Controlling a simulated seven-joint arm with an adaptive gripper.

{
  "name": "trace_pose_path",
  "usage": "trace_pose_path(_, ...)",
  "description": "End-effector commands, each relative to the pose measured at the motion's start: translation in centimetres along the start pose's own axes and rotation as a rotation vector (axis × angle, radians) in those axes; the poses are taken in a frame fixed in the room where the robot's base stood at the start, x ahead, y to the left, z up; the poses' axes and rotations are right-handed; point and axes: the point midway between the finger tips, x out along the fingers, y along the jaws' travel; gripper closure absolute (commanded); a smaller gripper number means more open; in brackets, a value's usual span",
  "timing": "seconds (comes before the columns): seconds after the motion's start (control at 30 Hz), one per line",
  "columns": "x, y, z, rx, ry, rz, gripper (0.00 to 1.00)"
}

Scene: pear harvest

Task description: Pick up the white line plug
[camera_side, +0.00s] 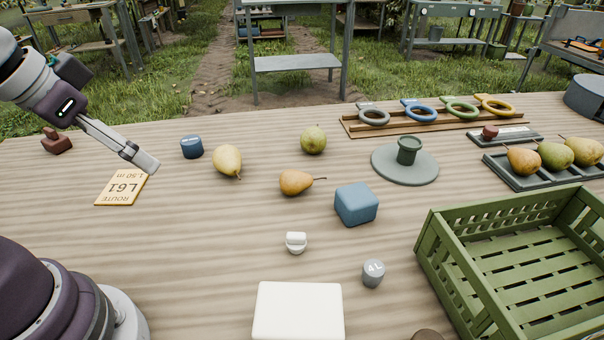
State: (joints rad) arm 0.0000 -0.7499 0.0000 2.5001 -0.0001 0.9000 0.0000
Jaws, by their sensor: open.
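The white line plug (296,242) is a small, short white piece standing on the wooden table near the middle of the side view. It has a wider top part above a rounded base. My gripper (148,163) is at the upper left, above the table near the yellow route card. It is well to the left of the plug and farther back, with clear table between them. My gripper is open and holds nothing that I can see. Its two fingers overlap from this angle, so the gap between them is hidden.
A blue block (356,204) stands behind and right of the plug. A grey weight (373,273) and a white box (298,311) stand in front. Loose pears (296,183) lie behind it. A green crate (440,262) fills the right front. The table left of the plug is clear.

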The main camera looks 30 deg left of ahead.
Motion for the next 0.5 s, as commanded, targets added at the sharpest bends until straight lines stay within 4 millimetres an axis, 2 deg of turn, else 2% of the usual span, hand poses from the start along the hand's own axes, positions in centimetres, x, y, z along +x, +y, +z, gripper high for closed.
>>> trace_pose_path(0.17,0.0,0.0,0.0,0.0,0.0,0.0,0.34)
trace_pose_path(0.27,0.0,0.3,-0.7,0.037,-0.021,0.011,0.34)
trace_pose_path(0.37,0.6,1.4,-3.0,0.162,-0.09,0.045,0.34)
trace_pose_path(0.5,3.3,4.1,-6.8,0.413,-0.211,0.109,0.34)
